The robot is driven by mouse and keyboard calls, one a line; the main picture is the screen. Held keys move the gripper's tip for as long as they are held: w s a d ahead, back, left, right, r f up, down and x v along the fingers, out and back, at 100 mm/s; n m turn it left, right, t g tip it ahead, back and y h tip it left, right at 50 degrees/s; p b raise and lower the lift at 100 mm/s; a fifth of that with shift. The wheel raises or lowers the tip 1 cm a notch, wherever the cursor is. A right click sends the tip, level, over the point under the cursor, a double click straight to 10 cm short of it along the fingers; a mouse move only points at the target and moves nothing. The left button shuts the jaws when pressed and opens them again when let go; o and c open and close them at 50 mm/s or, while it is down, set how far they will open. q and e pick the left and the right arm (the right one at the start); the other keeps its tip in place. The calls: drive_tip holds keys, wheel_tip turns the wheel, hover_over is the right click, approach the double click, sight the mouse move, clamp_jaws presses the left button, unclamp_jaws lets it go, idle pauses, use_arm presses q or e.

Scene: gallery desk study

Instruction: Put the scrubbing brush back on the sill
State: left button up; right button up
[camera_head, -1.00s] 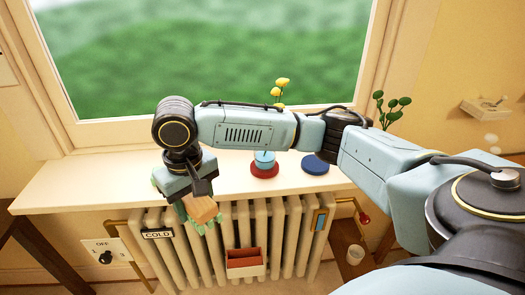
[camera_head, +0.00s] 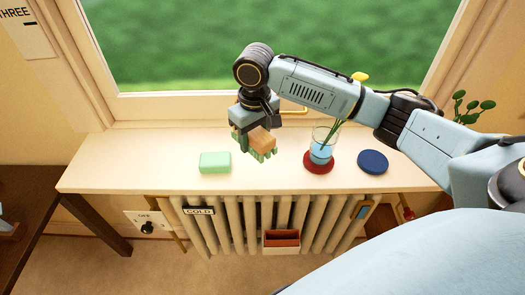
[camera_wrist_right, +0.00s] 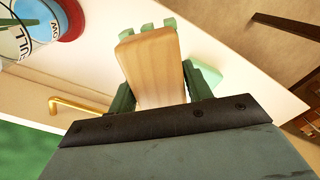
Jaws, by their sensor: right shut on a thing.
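The scrubbing brush (camera_head: 262,138) has a pale wooden back and green bristles. My right gripper (camera_head: 256,134) is shut on it and holds it over the window sill (camera_head: 110,165), between a mint-green block and a glass. In the right wrist view the brush's wooden back (camera_wrist_right: 150,68) fills the space between my dark green fingers (camera_wrist_right: 158,95), with bristles showing past its edges. The head view does not clearly show how high the bristles are above the sill. My left gripper is not in view.
The mint-green block (camera_head: 215,162) lies on the sill left of the brush. A glass with flowers (camera_head: 322,150) stands on a red coaster (camera_head: 318,167) to the right, beside a blue disc (camera_head: 373,162). The radiator (camera_head: 240,228) is below. The sill's left end is clear.

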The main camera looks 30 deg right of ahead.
drive_tip(key=d+p, duration=0.2)
drive_tip(key=d, duration=0.2)
hover_over(266, 166)
drive_tip(key=shift+n, duration=0.4)
wheel_tip(266, 166, down, 6)
drive_tip(key=shift+f, duration=0.8)
wheel_tip(266, 166, down, 2)
drive_tip(key=shift+f+b, duration=0.15)
drive_tip(key=shift+b, duration=0.15)
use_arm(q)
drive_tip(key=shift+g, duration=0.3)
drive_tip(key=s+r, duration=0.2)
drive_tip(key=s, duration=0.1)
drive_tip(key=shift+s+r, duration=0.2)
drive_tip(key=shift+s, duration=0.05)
use_arm(e)
drive_tip(key=shift+f, duration=0.3)
drive_tip(key=shift+f, duration=0.15)
drive_tip(key=o, duration=0.9)
drive_tip(key=shift+o, duration=0.2)
